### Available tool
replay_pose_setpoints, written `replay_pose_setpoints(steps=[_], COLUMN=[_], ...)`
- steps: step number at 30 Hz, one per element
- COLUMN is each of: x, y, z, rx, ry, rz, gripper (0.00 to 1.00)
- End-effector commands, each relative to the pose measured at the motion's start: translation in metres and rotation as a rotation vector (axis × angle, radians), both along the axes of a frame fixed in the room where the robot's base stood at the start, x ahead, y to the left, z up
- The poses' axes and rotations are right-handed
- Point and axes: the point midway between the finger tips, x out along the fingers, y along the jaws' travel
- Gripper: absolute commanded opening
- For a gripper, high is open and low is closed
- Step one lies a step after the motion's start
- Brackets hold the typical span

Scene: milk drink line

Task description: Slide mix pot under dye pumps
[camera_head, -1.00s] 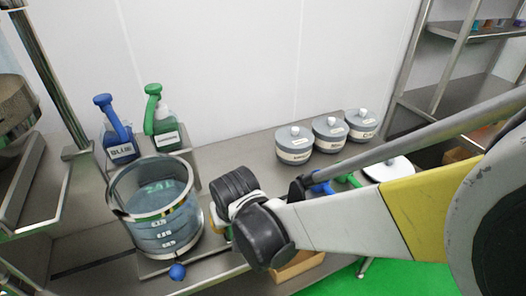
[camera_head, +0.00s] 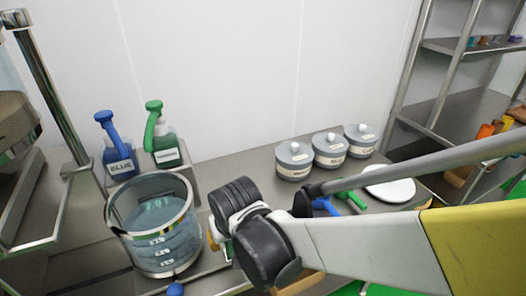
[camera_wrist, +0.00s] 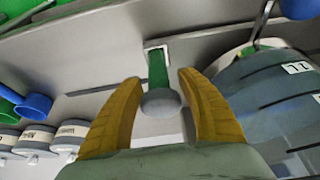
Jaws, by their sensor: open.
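The mix pot (camera_head: 152,232) is a clear vessel with volume marks and bluish liquid, upright on the bench at lower left. It also shows at the right of the wrist view (camera_wrist: 268,90). The blue dye pump (camera_head: 120,158) and green dye pump (camera_head: 166,150) stand behind it on a raised ledge. My gripper (camera_wrist: 160,82) is open, its orange fingers on either side of a green handle with a grey rounded end (camera_wrist: 160,100); contact cannot be told. In the head view my wrist largely hides the fingers, just right of the pot.
A blue ball knob (camera_head: 175,290) sits in front of the pot. Three lidded grey jars (camera_head: 331,150) stand at the back. Blue (camera_head: 325,205) and green (camera_head: 350,198) scoops and a white plate (camera_head: 390,188) lie right, beyond my arm. A metal post (camera_head: 55,90) rises at left.

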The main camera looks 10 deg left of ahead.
Motion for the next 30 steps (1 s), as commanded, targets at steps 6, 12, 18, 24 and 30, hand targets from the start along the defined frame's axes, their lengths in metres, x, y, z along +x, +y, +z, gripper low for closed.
replay_pose_setpoints(steps=[6,12,18,24,30], x=[-0.015,-0.025,-0.029,-0.029,-0.029], y=[-0.011,-0.017,-0.02,-0.02,-0.02], z=[0.043,0.073,0.083,0.084,0.084], rx=[0.0,0.0,0.0,0.0,0.0], ry=[0.0,0.0,0.0,0.0,0.0], rz=[0.0,0.001,0.001,0.001,0.0], gripper=[0.45,0.45,0.45,0.45,0.45])
